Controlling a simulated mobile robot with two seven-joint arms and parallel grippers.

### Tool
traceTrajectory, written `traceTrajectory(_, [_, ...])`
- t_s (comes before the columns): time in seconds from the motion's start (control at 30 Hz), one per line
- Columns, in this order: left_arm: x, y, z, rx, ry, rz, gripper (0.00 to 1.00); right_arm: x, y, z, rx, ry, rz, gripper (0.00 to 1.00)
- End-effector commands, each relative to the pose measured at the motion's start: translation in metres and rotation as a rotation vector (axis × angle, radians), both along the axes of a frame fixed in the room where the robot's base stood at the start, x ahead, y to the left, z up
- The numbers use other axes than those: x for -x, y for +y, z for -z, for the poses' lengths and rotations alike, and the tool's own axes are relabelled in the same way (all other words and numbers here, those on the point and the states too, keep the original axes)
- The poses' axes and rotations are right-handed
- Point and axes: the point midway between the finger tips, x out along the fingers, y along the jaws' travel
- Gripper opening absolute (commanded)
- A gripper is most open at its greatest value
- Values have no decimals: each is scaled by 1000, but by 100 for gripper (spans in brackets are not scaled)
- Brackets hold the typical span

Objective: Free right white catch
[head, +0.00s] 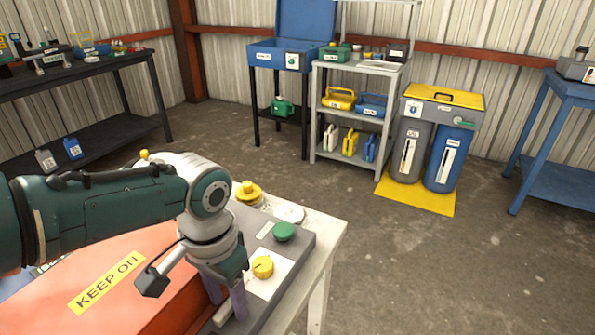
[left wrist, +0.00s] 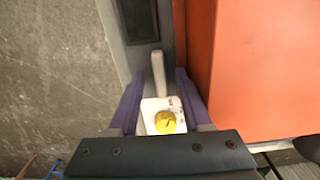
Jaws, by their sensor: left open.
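The white catch (left wrist: 158,75) is a slim upright bar on the grey housing edge (left wrist: 165,30), beside the orange lid, in the left wrist view. In the head view, a white piece (head: 223,313) that looks like it shows low between my fingers. My left gripper (head: 226,300) points down over the housing with its purple fingers apart. In the left wrist view, my left gripper (left wrist: 157,78) has one finger on each side of the catch, with a gap to both; contact is not visible. The orange lid (head: 150,285) carries a "KEEP ON" label. My right gripper is out of view.
A yellow knob (head: 262,266) on a white plate and a green button (head: 284,231) are close to my left gripper. Another yellow knob (head: 249,192) stands behind. The white table (head: 327,236) ends at the right. Open concrete floor (head: 430,270) lies beyond.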

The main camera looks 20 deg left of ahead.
Motion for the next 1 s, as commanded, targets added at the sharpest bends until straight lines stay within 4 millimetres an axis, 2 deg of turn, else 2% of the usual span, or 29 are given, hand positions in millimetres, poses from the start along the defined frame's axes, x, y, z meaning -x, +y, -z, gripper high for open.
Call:
traceTrajectory(0.17, [0,0,-14,0,-1,0,49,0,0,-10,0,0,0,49])
traceTrajectory(0.37, [0,0,-56,0,-3,0,49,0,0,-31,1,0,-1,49])
traceTrajectory(0.6, [0,0,-92,0,-2,0,49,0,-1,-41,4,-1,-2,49])
traceTrajectory(0.73, [0,0,-99,0,-1,0,49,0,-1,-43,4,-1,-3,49])
traceTrajectory(1.0, [0,0,-99,0,0,0,49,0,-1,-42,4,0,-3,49])
